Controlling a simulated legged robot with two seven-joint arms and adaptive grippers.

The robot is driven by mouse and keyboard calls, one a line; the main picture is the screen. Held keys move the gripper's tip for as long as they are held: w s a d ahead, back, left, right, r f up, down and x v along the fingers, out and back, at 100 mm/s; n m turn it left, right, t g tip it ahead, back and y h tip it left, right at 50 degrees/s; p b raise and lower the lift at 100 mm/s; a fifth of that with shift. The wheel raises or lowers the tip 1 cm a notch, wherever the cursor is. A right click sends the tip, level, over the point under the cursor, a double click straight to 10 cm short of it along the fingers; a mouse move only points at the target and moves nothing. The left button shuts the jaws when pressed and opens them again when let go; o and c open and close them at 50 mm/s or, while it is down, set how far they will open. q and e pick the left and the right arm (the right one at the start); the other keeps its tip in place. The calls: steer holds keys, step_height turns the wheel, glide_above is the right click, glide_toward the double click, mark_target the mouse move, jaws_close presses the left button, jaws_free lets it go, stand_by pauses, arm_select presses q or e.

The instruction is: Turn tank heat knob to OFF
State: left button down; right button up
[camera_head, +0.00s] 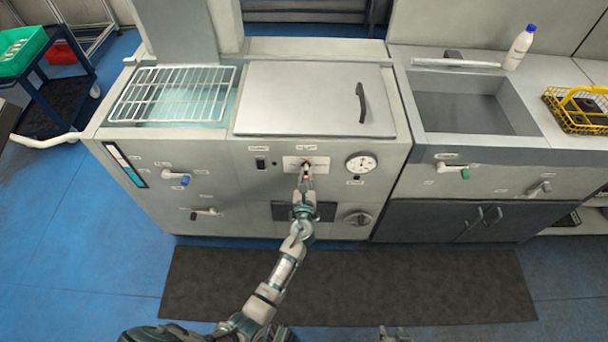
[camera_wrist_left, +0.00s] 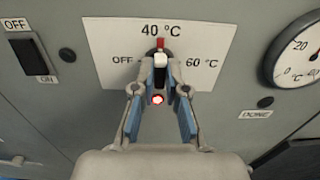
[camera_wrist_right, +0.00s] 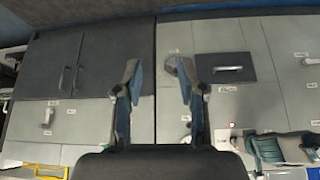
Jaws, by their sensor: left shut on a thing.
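A dial gauge (camera_head: 361,164) is right of the plate, and an ON/OFF switch (camera_head: 261,163) is left of it. A round knob (camera_head: 358,218) sits lower right. Valve handles with blue (camera_head: 184,180) and green (camera_head: 464,174) ends stick out of the front. A dark mat (camera_head: 350,290) covers the floor.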

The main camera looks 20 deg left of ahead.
arm_select(q)
steer(key=n+b, duration=0.1)
steer(key=n, duration=0.1)
steer(key=n+b, duration=0.1)
steer(key=n, duration=0.2)
steer(key=n+b, duration=0.1)
steer(key=n, duration=0.2)
steer(key=shift+d+f, duration=0.1)
steer(key=shift+f, duration=0.25)
steer(key=shift+a+f+n+b, duration=0.15)
steer(key=shift+n+b, duration=0.75)
steer(key=shift+n, duration=1.65)
steer(key=shift+a+r+n+b, duration=0.1)
steer(key=shift+n+b, duration=0.75)
steer(key=shift+n, duration=1.7)
arm_select(e)
steer(key=w+a+r+t+y, duration=0.1)
steer(key=w+a+r+t, duration=0.1)
steer(key=w+r+t, duration=0.4)
steer(key=w+a+r+t+y, duration=0.2)
steer(key=w+r+t, duration=0.3)
steer(key=r+t, duration=0.1)
steer(key=shift+w+a+r+t+y, duration=0.3)
steer(key=shift+w+a+t, duration=0.05)
steer(key=shift+w+t, duration=0.05)
